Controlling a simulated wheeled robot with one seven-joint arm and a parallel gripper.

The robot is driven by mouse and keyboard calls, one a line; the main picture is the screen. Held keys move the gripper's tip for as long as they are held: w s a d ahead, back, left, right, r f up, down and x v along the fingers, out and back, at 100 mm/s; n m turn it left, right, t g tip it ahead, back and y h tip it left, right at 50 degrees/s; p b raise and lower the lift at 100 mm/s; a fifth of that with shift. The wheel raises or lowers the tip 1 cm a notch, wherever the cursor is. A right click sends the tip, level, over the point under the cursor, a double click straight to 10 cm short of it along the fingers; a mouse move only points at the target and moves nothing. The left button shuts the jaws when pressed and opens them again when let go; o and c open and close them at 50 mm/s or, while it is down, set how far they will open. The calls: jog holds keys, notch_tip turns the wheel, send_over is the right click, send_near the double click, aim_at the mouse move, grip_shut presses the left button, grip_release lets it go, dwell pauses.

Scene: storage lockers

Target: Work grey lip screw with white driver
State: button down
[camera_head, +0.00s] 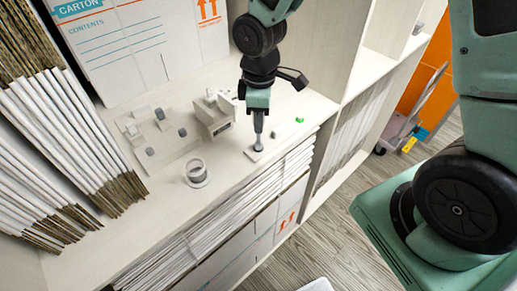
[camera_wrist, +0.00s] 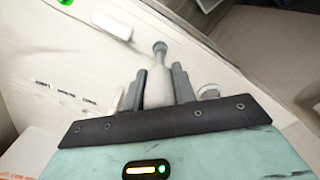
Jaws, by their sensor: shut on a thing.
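My gripper (camera_head: 258,108) hangs over the shelf and is shut on the white driver. In the wrist view the driver's pale handle (camera_wrist: 158,88) stands between my two grey fingers (camera_wrist: 157,87), its grey shank and end pointing away from my gripper. In the head view the driver (camera_head: 258,128) points down, its lower end at a white strip (camera_head: 265,147) by the shelf's front edge. Contact at the tip cannot be told.
A green piece (camera_head: 299,120) is at the strip's far end. A white holder block (camera_head: 215,118), a plate with several grey knobs (camera_head: 160,138) and a round cup (camera_head: 196,172) stand to the left. A carton (camera_head: 145,45) and stacked white sheets (camera_head: 65,125) bound the shelf.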

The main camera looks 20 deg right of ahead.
jog(key=shift+m, duration=0.4)
jog(key=m+b, duration=0.1)
jog(key=m, duration=0.2)
jog(key=shift+f+m, duration=0.1)
jog(key=shift+m, duration=0.8)
jog(key=shift+b, duration=0.3)
jog(key=m, duration=0.2)
jog(key=shift+m+b, duration=0.3)
jog(key=shift+b, duration=0.05)
jog(key=shift+m, duration=1.2)
jog(key=shift+r, duration=0.2)
